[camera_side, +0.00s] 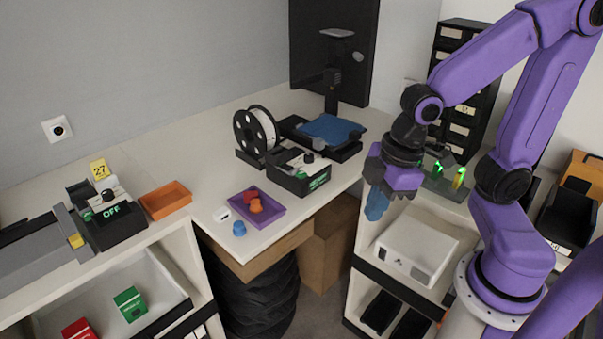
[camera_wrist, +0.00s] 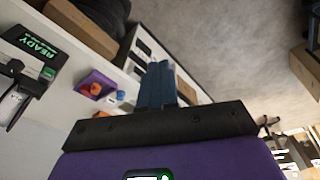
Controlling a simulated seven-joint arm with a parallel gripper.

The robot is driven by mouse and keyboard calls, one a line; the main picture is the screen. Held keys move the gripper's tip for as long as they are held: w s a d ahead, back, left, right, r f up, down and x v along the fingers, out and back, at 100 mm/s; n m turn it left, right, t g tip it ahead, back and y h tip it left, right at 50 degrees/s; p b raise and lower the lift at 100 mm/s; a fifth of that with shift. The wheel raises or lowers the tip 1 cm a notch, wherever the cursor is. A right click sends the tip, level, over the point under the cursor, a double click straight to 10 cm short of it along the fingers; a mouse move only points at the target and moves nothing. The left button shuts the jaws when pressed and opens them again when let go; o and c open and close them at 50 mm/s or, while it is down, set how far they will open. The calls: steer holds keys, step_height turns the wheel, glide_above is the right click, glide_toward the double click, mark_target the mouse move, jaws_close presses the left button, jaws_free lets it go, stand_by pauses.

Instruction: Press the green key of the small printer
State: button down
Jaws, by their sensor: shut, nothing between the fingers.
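A small black device with a lit green READY screen (camera_wrist: 33,42), which looks like the small printer, is at the left of the wrist view. A small green key (camera_wrist: 47,73) shows beside its screen. In the side view this device (camera_side: 288,182) sits on the white counter in front of the spool. My gripper (camera_side: 376,212) has blue fingers, shut and empty, pointing down to the right of the counter and apart from the device. The fingers also show in the wrist view (camera_wrist: 158,78).
A purple tray (camera_side: 272,213) with small coloured pieces is on the counter near the device. A 3D printer (camera_side: 325,131) with a blue bed and a white spool (camera_side: 262,130) stand behind. A similar device (camera_side: 118,230) showing OFF and an orange tray (camera_side: 164,199) are left.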

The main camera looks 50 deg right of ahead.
steer(key=w+d+t, duration=0.2)
steer(key=w+t, duration=0.2)
steer(key=w, duration=1.1)
step_height(320, 180, up, 2)
steer(key=t, duration=0.3)
glide_above(304, 174)
steer(key=shift+s+r+m+y, duration=0.1)
steer(key=shift+r+m+y, duration=0.05)
steer(key=shift+m+y, duration=0.15)
steer(key=shift+f, duration=0.2)
steer(key=shift+f, duration=4.2)
steer(key=shift+f, duration=0.1)
steer(key=shift+f, duration=0.35)
